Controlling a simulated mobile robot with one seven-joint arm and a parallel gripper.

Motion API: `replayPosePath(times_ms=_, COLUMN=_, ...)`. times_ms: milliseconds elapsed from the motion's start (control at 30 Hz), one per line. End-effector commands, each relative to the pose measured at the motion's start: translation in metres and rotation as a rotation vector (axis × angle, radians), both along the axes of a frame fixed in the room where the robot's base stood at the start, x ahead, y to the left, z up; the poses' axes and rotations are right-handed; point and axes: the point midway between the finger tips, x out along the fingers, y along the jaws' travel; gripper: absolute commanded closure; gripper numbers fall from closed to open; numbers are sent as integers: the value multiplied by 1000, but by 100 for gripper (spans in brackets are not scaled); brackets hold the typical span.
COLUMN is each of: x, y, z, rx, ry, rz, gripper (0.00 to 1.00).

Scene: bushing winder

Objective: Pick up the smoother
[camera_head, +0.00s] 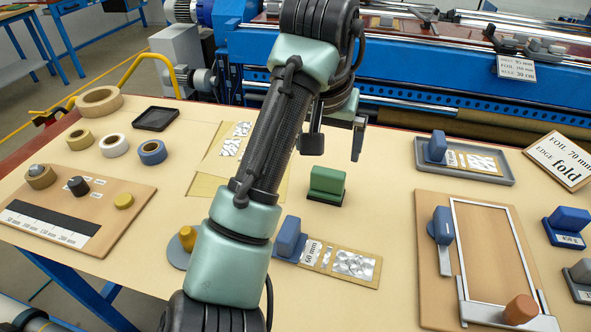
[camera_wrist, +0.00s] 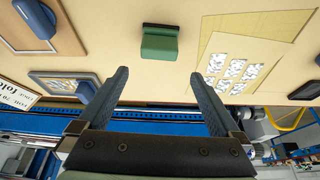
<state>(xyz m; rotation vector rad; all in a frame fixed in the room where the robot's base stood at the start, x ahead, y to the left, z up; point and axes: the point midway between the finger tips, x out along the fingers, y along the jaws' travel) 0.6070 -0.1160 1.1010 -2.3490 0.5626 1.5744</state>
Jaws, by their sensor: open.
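The smoother appears to be the green block (camera_head: 327,181) with a thin dark base, standing upright on the tan table right of my arm. In the wrist view the green block (camera_wrist: 160,44) lies beyond the fingertips, roughly centred between them. My gripper (camera_head: 336,145) is open and empty above the table, behind the block in the head view. Its two fingers (camera_wrist: 160,76) show spread apart in the wrist view, with a gap between them and the block. Nothing touches the block except the table.
A blue-handled tool with a foil card (camera_head: 354,264) lies in front of the block. Foil sheets (camera_head: 205,186) lie to its left, partly behind my arm. A framed board (camera_head: 431,290) and a grey tray (camera_head: 505,179) are right. A blue machine (camera_head: 430,104) stands behind the table.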

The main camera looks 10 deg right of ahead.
Motion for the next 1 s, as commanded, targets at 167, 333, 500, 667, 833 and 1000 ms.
replayPosePath(times_ms=167, x=10, y=-5, z=-30, rx=1, ry=6, rz=1, gripper=0)
replayPosePath(times_ms=333, x=20, y=-10, z=-56, rx=1, ry=4, rz=2, gripper=0)
replayPosePath(times_ms=500, x=24, y=-12, z=-68, rx=1, ry=0, rz=0, gripper=0)
replayPosePath(times_ms=667, x=29, y=-13, z=-85, rx=2, ry=3, rz=2, gripper=0)
replayPosePath(times_ms=833, x=37, y=-16, z=-109, rx=1, ry=2, rz=1, gripper=0)
replayPosePath(times_ms=1000, x=40, y=-19, z=-117, rx=0, ry=-1, rz=0, gripper=0)
